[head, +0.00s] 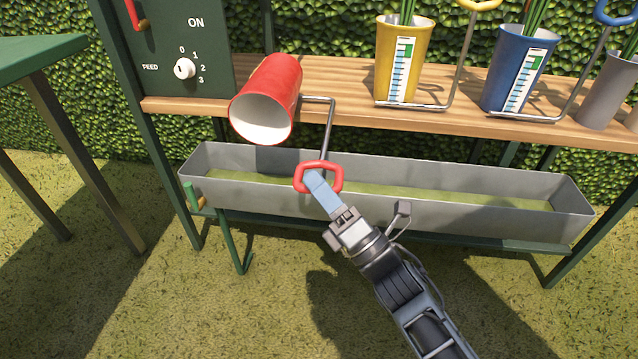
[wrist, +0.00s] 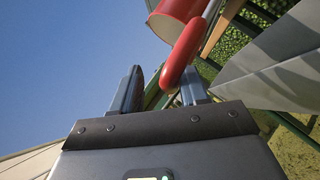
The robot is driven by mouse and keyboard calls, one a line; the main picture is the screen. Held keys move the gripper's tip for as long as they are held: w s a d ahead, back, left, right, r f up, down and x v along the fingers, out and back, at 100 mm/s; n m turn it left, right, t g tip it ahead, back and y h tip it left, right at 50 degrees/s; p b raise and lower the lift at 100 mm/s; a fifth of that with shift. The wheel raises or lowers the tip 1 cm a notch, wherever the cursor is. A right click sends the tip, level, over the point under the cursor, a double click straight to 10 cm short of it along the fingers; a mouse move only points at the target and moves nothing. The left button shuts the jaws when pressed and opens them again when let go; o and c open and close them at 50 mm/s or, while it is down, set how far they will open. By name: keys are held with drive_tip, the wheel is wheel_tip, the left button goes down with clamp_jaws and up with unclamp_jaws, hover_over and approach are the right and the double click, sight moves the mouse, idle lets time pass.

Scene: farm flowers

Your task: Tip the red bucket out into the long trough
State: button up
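The red bucket (head: 268,92) is tipped forward at the shelf's front edge. Its white mouth faces down and forward, above the left end of the long grey trough (head: 450,208); I see nothing inside it. A bent metal rod runs from it down to a red loop handle (head: 318,163) over the trough. My gripper (head: 318,184) is at this loop. In the wrist view the blue-grey fingers (wrist: 160,88) stand apart, with the red handle (wrist: 186,55) close to the right finger and a gap beside the left one. The trough's floor looks green; its contents are unclear.
Upright yellow (head: 402,60), blue (head: 518,70) and grey (head: 605,95) buckets with rods stand on the wooden shelf (head: 350,100) to the right. A green feed panel (head: 185,60) is at left, and a green table (head: 40,45) beyond it. Grass in front is open.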

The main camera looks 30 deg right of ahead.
drive_tip(key=v, duration=0.7)
drive_tip(key=shift+d, duration=0.15)
drive_tip(key=shift+s, duration=0.1)
drive_tip(key=s+d+f+m+g+h, duration=0.1)
drive_tip(key=s+m+g+h, duration=0.15)
drive_tip(key=s+m, duration=0.6)
drive_tip(key=s+d+f+m+g+h, duration=0.1)
drive_tip(key=s+f+m+h, duration=0.15)
drive_tip(key=s+m, duration=0.6)
drive_tip(key=s+a+r+m+g+h, duration=0.1)
drive_tip(key=s+a+r+m+g, duration=0.15)
drive_tip(key=s+m, duration=0.45)
drive_tip(key=s+a+r+m+g+h, duration=0.1)
drive_tip(key=s+r+m+g, duration=0.15)
drive_tip(key=s+m, duration=0.45)
wheel_tip(320, 180, up, 31)
drive_tip(key=s+n+p, duration=0.2)
drive_tip(key=p, duration=2.9)
drive_tip(key=shift+d+t, duration=0.1)
drive_tip(key=shift+t, duration=0.15)
